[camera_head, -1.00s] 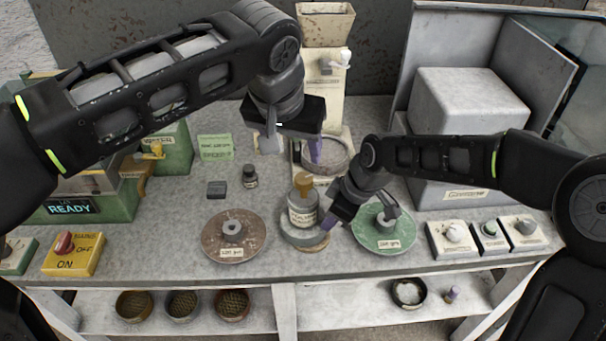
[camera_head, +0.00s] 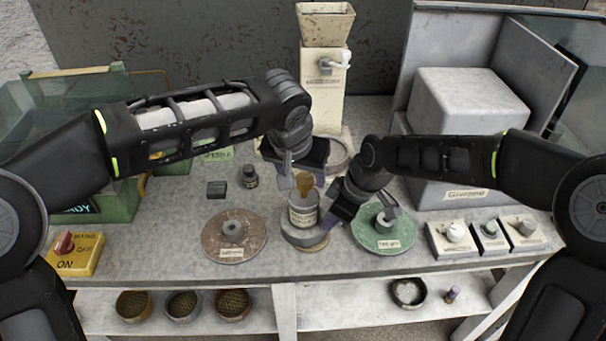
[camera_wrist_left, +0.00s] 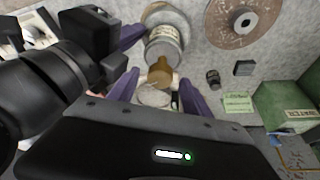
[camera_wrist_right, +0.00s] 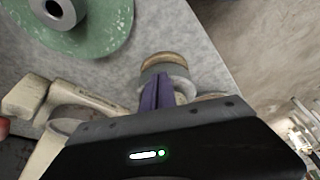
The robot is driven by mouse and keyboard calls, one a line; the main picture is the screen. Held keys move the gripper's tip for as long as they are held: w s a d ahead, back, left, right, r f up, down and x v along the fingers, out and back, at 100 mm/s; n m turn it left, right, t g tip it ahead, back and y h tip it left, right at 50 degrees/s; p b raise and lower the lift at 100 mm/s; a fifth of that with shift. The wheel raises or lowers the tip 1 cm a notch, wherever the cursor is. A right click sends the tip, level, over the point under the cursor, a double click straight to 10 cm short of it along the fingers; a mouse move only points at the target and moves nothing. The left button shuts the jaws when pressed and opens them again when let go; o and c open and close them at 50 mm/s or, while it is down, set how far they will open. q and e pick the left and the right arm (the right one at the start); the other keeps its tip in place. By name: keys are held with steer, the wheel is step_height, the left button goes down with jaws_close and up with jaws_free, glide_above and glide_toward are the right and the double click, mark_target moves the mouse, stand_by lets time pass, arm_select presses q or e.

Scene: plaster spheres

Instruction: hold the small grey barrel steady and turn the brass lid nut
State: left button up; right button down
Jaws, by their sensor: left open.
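The small grey barrel (camera_head: 303,212), with a pale label, stands upright on a round grey base near the bench front. Its brass lid nut (camera_head: 305,184) sits on top. My left gripper (camera_head: 302,176) is open just above and behind the barrel. In the left wrist view the nut (camera_wrist_left: 160,72) shows between the two spread purple fingers, with gaps on both sides. My right gripper (camera_head: 328,224) is low against the barrel's right side. In the right wrist view its fingers (camera_wrist_right: 156,93) are close together beside a grey round part; whether they pinch something thin is hidden.
A brown disc (camera_head: 212,245) lies left of the barrel and a green disc (camera_head: 398,238) right of it. A small dark bottle (camera_head: 250,177) and grey block (camera_head: 216,190) stand behind left. A cream hopper machine (camera_head: 324,85) stands at the back. Switch boxes (camera_head: 450,238) line the right.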

arm_select(q)
steer(key=shift+w+f, duration=0.15)
steer(key=shift+f, duration=0.25)
steer(key=shift+c, duration=0.4)
steer(key=shift+d, duration=0.1)
jaws_close()
